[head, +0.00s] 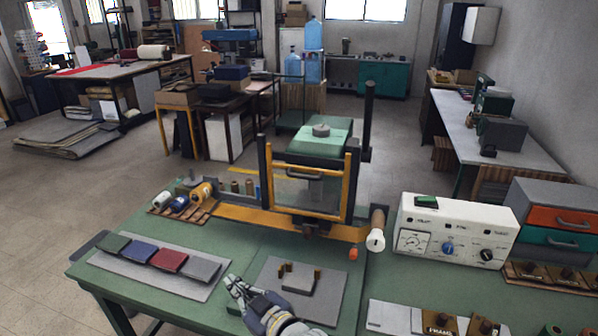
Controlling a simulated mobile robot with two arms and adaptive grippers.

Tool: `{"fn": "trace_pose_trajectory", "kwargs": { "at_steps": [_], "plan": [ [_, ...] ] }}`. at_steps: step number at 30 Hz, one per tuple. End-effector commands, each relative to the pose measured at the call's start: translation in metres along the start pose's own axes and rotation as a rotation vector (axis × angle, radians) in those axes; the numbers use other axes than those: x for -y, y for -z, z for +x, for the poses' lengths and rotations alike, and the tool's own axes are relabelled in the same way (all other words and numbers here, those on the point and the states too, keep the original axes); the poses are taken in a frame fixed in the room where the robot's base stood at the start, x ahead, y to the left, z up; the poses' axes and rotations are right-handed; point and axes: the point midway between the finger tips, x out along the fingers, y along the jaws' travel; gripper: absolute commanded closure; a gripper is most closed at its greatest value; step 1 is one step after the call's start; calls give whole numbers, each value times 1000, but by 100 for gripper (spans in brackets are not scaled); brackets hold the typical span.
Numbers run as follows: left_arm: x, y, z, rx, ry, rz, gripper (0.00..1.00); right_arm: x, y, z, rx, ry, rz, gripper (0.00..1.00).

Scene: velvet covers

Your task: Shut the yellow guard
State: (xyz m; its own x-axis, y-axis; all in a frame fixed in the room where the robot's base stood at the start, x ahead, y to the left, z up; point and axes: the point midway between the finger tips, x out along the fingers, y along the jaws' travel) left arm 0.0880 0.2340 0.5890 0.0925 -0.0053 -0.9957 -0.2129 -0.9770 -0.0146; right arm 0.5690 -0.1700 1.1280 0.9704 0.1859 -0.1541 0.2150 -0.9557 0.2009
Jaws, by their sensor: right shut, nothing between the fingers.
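The yellow guard (347,186) is an upright frame with yellow side bars at the front of the press. A grey handle (302,174) crosses its upper part. The press (318,139) has a green top with a round grey knob and stands between dark posts. I cannot tell from this view how far the guard is from its closed position. My right gripper (238,287) is shut and empty over the green bench, in front of the press and lower left of the guard, apart from it. My left gripper is not in view.
A grey plate with a block and small brass pieces (299,279) lies right of my gripper. Coloured covers (142,252) lie on a mat at left. Spools (201,191) stand behind them. A white control box (456,229) and a drawer unit (553,217) stand at right.

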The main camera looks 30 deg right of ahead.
Motion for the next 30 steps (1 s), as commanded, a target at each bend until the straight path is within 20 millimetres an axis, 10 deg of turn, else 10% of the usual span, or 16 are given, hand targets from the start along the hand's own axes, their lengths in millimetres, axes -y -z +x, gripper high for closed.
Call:
{"fn": "trace_pose_trajectory", "kwargs": {
  "at_steps": [12,19,30],
  "plan": [
    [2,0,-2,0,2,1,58,-134,107,32,-475,-600,-38,100],
    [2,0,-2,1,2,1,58,-189,114,12,-522,-959,-29,100],
    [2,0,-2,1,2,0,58,-218,116,2,-511,-1114,-25,100]
  ]
}}
